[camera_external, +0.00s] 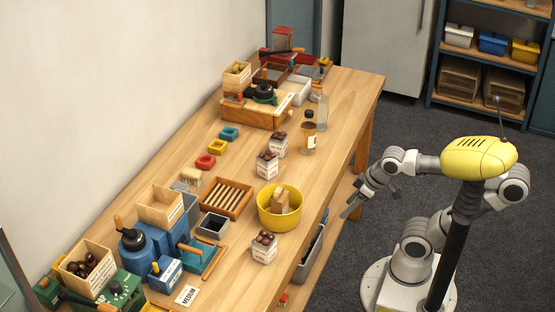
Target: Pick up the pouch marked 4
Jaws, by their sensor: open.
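Three small white pouches filled with brown chestnuts stand upright on the wooden table. One pouch (264,253) is near the front edge below the yellow bowl. A second pouch (267,170) is mid-table, and a third pouch (278,150) stands just behind it. Their printing is too small to read, so I cannot tell which is marked 4. My gripper (352,207) is open and empty, just off the table's right edge, to the right of the yellow bowl (279,221) and apart from all the pouches.
The bowl holds a tan block. A slatted wooden tray (226,213) lies to its left. Two bottles, one an amber bottle (308,136), stand near the right edge. Blue and green machines with wooden hoppers crowd the near left. The table's right strip behind the bowl is fairly clear.

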